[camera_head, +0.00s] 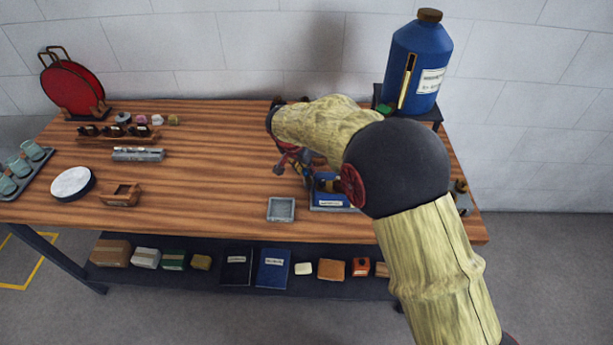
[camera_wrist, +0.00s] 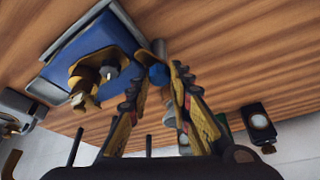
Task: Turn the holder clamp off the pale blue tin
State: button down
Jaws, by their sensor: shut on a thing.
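The blue holder (camera_head: 332,203) with a white label stands near the front edge of the bench, partly hidden by my arm. In the wrist view the blue holder (camera_wrist: 70,64) lies at upper left, with brass and grey round parts (camera_wrist: 97,76) on it. My gripper (camera_wrist: 158,68) is beside the holder, its fingers closed around a small blue knob (camera_wrist: 158,75) near a grey post (camera_wrist: 158,48). The knob looks like part of the clamp, but I cannot tell how it joins. I cannot make out a pale blue tin; my arm and fingers cover much of this area.
A small grey tray (camera_head: 281,209) sits left of the holder. A big blue bottle (camera_head: 416,70) stands on a dark stand at the back right. A wooden box (camera_head: 120,194), white disc (camera_head: 72,183) and metal block (camera_head: 138,154) are on the left. The bench middle is clear.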

jog(key=shift+a+m+g+h+b, duration=0.1)
jog(key=shift+m+g+h+b, duration=0.45)
jog(key=shift+m, duration=1.05)
jog(key=c, duration=1.6)
grip_release()
jog(key=v, duration=1.2)
